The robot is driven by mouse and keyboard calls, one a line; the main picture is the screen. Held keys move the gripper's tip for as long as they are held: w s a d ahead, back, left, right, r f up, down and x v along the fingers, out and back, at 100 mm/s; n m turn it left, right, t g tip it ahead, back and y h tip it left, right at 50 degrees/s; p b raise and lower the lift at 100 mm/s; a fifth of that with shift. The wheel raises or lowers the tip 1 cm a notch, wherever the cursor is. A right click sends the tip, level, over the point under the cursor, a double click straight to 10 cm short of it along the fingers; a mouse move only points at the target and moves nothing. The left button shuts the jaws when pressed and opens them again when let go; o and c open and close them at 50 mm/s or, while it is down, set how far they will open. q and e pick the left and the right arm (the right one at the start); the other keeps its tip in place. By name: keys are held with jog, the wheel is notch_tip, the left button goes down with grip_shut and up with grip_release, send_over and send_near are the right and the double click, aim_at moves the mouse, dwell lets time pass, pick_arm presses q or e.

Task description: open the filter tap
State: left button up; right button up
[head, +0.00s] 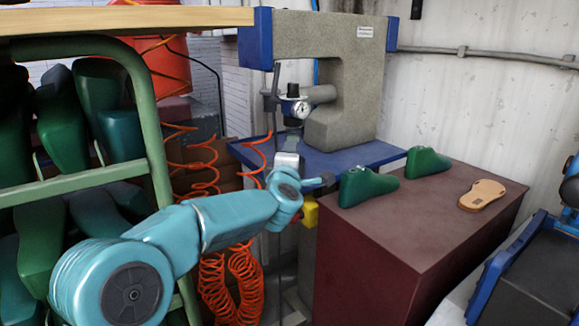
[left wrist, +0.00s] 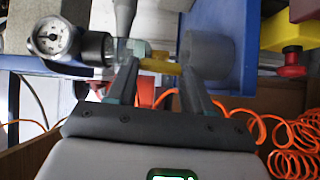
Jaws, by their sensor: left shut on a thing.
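The filter unit hangs beside the grey press arm, with a round white gauge (head: 301,110) and a dark knob above. In the left wrist view the gauge (left wrist: 52,38) is at the upper left. The yellow tap handle (left wrist: 159,66) spans the gap between the fingertips of my left gripper (left wrist: 160,72), which is shut on it. In the head view my left gripper (head: 291,135) reaches up to just below the gauge, and the tap handle is hidden there. My right gripper is in neither view.
A blue press table (head: 340,157) lies behind my left gripper. Orange coiled hoses (head: 238,285) hang close to my left arm. A green rack (head: 140,75) of shoe lasts stands left. A maroon cabinet (head: 365,265) with two green lasts (head: 365,185) and a sole (head: 482,194) stands right.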

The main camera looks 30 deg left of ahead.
pick_arm(q)
jog(key=shift+n+b, duration=0.3)
jog(key=shift+n, duration=0.2)
jog(key=o, duration=1)
jog(key=shift+o, duration=0.2)
jog(key=v, duration=1.6)
jog(key=shift+s, duration=0.15)
